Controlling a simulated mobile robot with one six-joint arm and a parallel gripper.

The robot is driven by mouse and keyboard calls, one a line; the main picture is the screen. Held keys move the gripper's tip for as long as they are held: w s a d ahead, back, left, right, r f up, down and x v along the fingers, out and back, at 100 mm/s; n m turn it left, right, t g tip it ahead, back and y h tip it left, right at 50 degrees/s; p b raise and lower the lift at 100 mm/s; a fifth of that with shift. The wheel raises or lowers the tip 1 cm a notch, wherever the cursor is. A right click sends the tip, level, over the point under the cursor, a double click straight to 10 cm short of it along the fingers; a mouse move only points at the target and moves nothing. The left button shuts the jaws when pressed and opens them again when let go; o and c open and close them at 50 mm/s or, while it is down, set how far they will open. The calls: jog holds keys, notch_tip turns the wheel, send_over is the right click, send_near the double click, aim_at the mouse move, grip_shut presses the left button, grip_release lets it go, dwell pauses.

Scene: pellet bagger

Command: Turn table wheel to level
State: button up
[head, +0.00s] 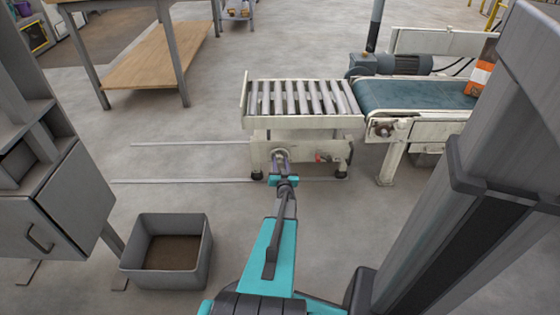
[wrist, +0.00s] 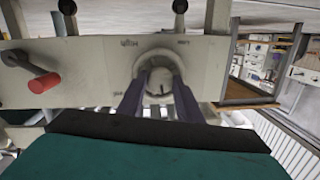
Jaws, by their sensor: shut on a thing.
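The roller table (head: 300,122) stands at the end of the conveyor, with its light front panel towards me. A round pale wheel (wrist: 160,57) is set on that panel (wrist: 90,58) and is partly hidden by my fingers. My gripper (head: 281,160) reaches the panel below the rollers. In the wrist view my gripper (wrist: 160,84) has its two dark fingers on either side of the wheel, shut on it. I cannot tell from the rollers whether the table is exactly level.
A crank with a red grip (wrist: 45,82) sticks out of the same panel beside the wheel. The blue-green conveyor belt (head: 415,93) adjoins the table on the right. A grey bin (head: 135,257) stands on the floor at lower left. Rails (head: 190,181) run across the floor.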

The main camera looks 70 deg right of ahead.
jog(key=m+p, duration=0.1)
jog(key=m, duration=0.1)
jog(key=m+p, duration=0.1)
jog(key=m, duration=0.2)
jog(key=shift+s+d+r, duration=0.1)
jog(key=shift+s+d, duration=0.05)
jog(key=shift+d, duration=0.05)
jog(key=m+h+p, duration=0.1)
jog(key=m+p, duration=0.1)
jog(key=m, duration=0.4)
jog(key=shift+t, duration=0.4)
jog(key=o, duration=1)
jog(key=shift+a, duration=0.1)
jog(key=shift+o, duration=0.2)
jog(key=shift+a+f, duration=0.2)
jog(key=shift+s+a, duration=0.15)
jog(key=shift+a, duration=0.3)
jog(key=p+v, duration=0.2)
jog(key=v, duration=1)
jog(key=shift+s+a, duration=0.2)
